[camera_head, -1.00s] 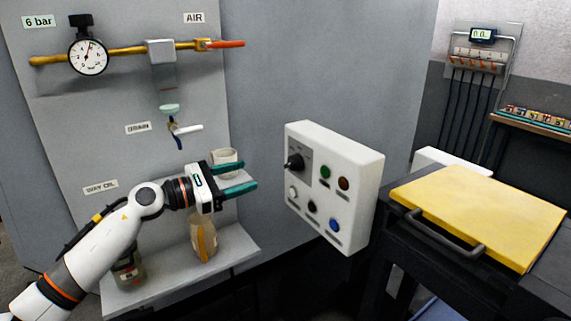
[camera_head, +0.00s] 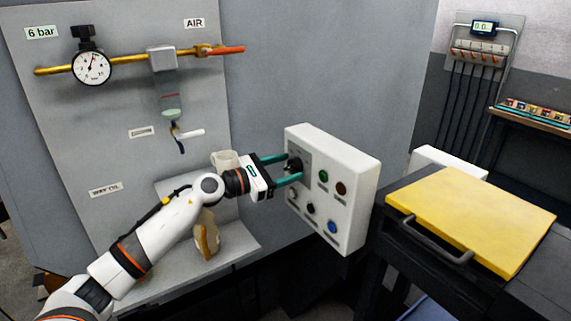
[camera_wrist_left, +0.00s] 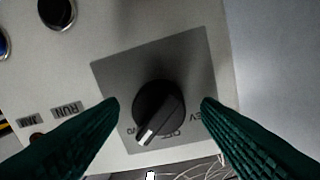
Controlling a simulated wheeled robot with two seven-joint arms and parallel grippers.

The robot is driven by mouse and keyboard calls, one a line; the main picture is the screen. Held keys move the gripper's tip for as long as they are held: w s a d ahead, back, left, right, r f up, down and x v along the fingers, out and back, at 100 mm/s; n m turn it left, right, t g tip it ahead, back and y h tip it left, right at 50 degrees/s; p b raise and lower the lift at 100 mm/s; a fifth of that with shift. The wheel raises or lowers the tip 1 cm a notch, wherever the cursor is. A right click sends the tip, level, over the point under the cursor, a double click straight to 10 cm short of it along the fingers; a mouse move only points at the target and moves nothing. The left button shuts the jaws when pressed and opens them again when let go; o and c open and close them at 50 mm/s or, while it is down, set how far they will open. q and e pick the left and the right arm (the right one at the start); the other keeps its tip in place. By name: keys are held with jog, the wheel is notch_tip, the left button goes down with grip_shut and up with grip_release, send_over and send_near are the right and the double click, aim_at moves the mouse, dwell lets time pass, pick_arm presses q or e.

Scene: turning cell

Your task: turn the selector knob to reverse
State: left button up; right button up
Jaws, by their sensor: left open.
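The black selector knob (camera_wrist_left: 158,112) sits on a grey square plate (camera_wrist_left: 117,72) on the white control box. In the left wrist view its white pointer mark points down and slightly left; the letters around it are partly hidden, with "EV" showing at the right. My left gripper (camera_head: 293,168) is open, its teal fingers reaching to the knob (camera_head: 294,165) in the head view. In the wrist view the fingers stand on either side of the knob, apart from it. My right gripper is not in view.
The white control box (camera_head: 350,172) also carries a green button (camera_head: 323,177), a blue button (camera_head: 332,227) and other buttons. A yellow-topped cabinet (camera_head: 480,215) stands at the right.

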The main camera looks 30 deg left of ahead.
pick_arm(q)
jog(key=shift+w+d, duration=0.1)
jog(key=shift+w, duration=0.05)
jog(key=c, duration=1)
